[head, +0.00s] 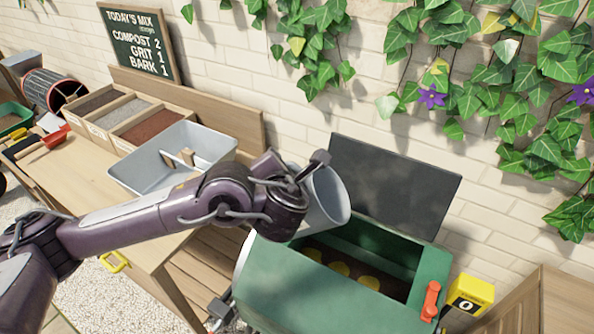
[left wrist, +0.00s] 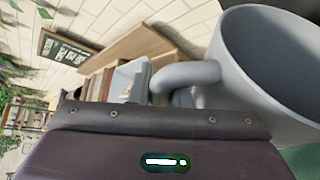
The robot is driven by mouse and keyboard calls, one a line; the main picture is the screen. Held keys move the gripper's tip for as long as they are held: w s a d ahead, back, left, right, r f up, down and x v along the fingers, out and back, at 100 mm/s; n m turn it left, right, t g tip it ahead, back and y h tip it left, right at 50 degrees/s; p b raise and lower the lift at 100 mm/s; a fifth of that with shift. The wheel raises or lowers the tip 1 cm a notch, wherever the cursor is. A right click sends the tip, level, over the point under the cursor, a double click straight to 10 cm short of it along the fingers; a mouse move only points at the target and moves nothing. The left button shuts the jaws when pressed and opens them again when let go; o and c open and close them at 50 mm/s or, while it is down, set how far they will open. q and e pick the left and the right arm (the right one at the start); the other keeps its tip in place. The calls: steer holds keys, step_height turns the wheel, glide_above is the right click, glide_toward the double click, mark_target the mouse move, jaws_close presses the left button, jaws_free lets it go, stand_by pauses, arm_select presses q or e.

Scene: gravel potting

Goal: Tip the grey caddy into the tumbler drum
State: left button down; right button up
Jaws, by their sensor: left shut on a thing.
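The grey caddy (head: 327,196), a round bucket with a loop handle, is held above the open tumbler drum (head: 300,295). My left gripper (head: 302,172) is shut on it, with the fingers mostly hidden. The caddy looks tilted in the head view, its mouth toward the right. In the left wrist view the caddy (left wrist: 240,85) shows its handle and a dark mouth; no contents can be made out. The green drum's dark lid (head: 395,185) stands open against the wall, and dark material with yellow pieces shows inside. My right gripper is out of view.
A pale grey trug (head: 207,144) with a wooden handle sits on the wooden bench (head: 70,180), before a divided wooden box (head: 121,117). A yellow counter (head: 471,294) reading 0 stands right of the drum. Ivy hangs on the brick wall.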

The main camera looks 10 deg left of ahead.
arm_select(q)
steer(key=shift+a+n, duration=0.3)
steer(key=shift+a, duration=0.3)
steer(key=a+f+n+h+b, duration=0.4)
steer(key=f+b, duration=0.5)
steer(key=b, duration=0.4)
steer(key=shift+n+h+b, duration=0.3)
steer(key=shift+n+h, duration=0.2)
steer(key=shift+n, duration=0.4)
steer(key=shift+a, duration=0.1)
